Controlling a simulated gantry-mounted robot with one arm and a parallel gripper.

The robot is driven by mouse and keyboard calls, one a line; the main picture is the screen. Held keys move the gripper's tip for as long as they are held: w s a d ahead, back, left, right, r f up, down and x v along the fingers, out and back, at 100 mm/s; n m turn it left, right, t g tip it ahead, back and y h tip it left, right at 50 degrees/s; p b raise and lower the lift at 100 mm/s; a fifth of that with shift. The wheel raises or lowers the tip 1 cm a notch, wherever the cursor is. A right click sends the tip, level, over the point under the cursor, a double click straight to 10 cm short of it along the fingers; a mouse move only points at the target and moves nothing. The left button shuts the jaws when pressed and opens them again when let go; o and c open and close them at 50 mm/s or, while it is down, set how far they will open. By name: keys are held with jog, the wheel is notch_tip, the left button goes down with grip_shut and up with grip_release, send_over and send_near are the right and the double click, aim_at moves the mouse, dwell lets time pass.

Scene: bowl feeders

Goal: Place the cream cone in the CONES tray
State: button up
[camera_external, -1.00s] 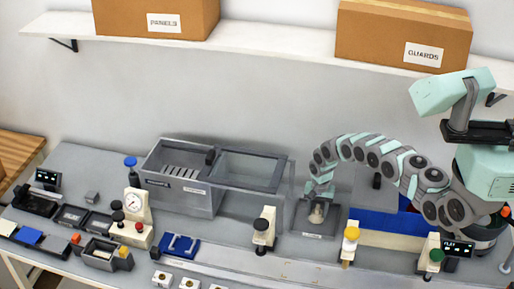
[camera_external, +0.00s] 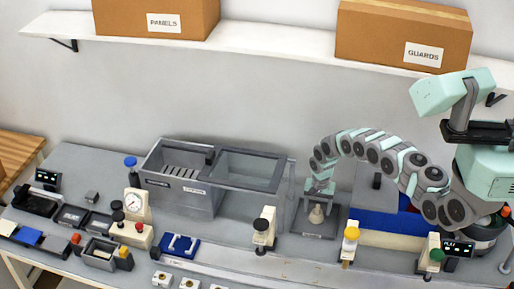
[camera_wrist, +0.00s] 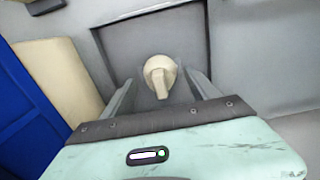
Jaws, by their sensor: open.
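The cream cone (camera_external: 317,214) stands in a shallow grey square tray (camera_external: 300,230) at the centre right of the bench. A small mark on the tray's front is too small to read, so I cannot tell if it says CONES. My gripper (camera_external: 319,190) is just above the cone, pointing down. In the wrist view, my gripper (camera_wrist: 160,88) has its two fingers apart, with clear gaps on both sides of the cone (camera_wrist: 160,75). The dark rim of the tray (camera_wrist: 150,14) shows behind it.
A grey bin with a clear-topped section (camera_external: 250,170) stands left of the tray. A post with a dark knob (camera_external: 264,230) and a yellow-knobbed post (camera_external: 350,242) stand near the front. A blue panel (camera_external: 385,221) and a cream block (camera_external: 390,239) lie to the right.

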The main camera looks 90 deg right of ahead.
aim_at(317, 208)
notch_tip(317, 208, up, 11)
jog(key=shift+f, duration=0.15)
dwell(0.8)
